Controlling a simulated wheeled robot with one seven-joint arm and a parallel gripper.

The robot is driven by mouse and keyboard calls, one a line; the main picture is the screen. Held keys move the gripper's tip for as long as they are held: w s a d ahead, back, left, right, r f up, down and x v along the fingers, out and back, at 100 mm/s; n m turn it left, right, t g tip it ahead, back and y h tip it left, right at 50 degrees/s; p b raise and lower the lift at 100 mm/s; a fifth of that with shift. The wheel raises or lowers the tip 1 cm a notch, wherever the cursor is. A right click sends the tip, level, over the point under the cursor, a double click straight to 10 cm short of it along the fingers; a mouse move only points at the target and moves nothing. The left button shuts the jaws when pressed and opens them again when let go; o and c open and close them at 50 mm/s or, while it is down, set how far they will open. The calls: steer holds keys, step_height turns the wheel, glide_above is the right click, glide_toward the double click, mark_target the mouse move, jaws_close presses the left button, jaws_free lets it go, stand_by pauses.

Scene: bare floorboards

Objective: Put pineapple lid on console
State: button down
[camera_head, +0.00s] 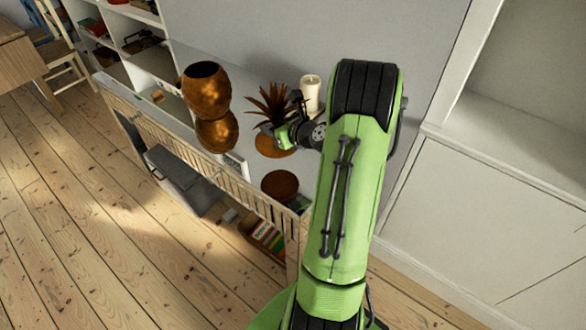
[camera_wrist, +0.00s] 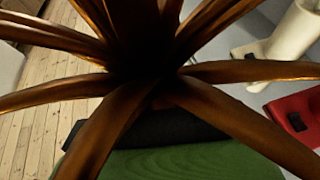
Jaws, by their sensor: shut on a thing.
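The pineapple lid, with spiky brown leaves (camera_head: 270,103) and a round brown base, is at my gripper (camera_head: 285,130) in the head view. My gripper is shut on the lid, over the right part of the console (camera_head: 175,140). I cannot tell whether the base touches the console top. In the wrist view the lid's leaves (camera_wrist: 130,90) fan out close to the camera and hide most of the scene; the grip itself is hidden. The console has a pale top and a slatted front.
Copper rounded vessels (camera_head: 205,90) stand left of the lid. A white candle (camera_head: 311,92) stands behind it, near the wall. A flat brown disc (camera_head: 280,184) lies at the console's front right. A red object (camera_wrist: 297,115) shows in the wrist view.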

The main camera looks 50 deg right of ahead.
steer(key=shift+m+h, duration=0.8)
steer(key=shift+h, duration=0.1)
steer(key=d, duration=0.2)
steer(key=s+d+b, duration=0.1)
steer(key=shift+s+d+r, duration=0.1)
steer(key=shift+s+d, duration=0.1)
steer(key=shift+d, duration=0.2)
step_height(320, 180, down, 9)
steer(key=b, duration=0.4)
steer(key=shift+r, duration=0.1)
steer(key=shift+b, duration=0.3)
steer(key=shift+f, duration=0.2)
steer(key=c, duration=0.8)
jaws_free()
steer(key=shift+g, duration=0.3)
steer(key=shift+c, duration=0.2)
steer(key=shift+r, duration=0.1)
